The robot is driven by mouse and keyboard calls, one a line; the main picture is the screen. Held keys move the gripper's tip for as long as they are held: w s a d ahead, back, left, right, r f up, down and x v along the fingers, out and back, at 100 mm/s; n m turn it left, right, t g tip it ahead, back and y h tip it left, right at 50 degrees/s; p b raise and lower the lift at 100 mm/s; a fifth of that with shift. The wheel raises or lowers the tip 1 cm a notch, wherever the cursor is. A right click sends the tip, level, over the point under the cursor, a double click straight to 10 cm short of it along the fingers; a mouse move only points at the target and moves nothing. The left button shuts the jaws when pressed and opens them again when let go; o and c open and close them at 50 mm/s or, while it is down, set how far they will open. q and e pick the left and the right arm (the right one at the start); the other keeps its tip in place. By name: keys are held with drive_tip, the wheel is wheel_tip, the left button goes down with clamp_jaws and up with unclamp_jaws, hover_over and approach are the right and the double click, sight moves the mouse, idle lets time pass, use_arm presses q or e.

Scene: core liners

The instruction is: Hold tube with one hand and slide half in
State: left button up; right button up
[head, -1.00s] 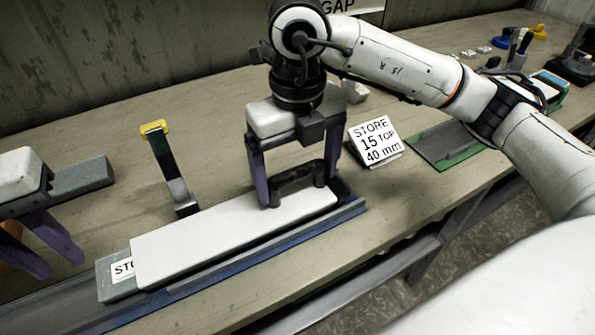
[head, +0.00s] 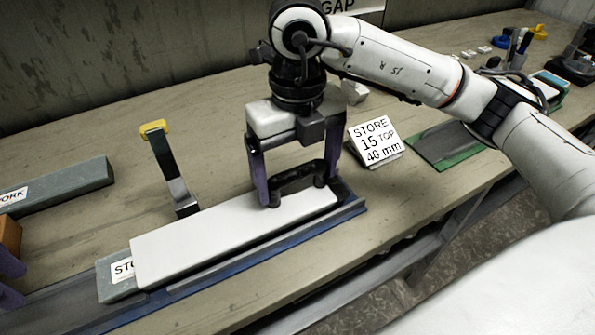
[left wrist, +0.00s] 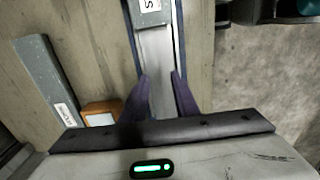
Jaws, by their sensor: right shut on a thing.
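A long white slab (head: 215,238) with a black handle (head: 300,178) lies along a blue-edged grey channel (head: 250,262). My right gripper (head: 293,195) is shut on the handle at the slab's right end. A grey block labelled "STO…" (head: 112,285) shows past the slab's left end; the slab hides the rest. The block's label end also shows at the top of the left wrist view (left wrist: 150,8). My left gripper (head: 18,287), cut off at the left edge, is open. In the left wrist view its purple fingers (left wrist: 160,85) stand apart over the empty channel (left wrist: 158,65).
A grey bar labelled "WORK" (head: 70,185) lies behind at left, with an orange-brown block (head: 8,238) near it. A yellow-topped upright bracket (head: 168,165) stands behind the slab. A sign (head: 375,140) and a green-edged tray (head: 445,145) are at right.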

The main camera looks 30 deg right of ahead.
use_arm(q)
drive_tip(key=shift+f, duration=3.9)
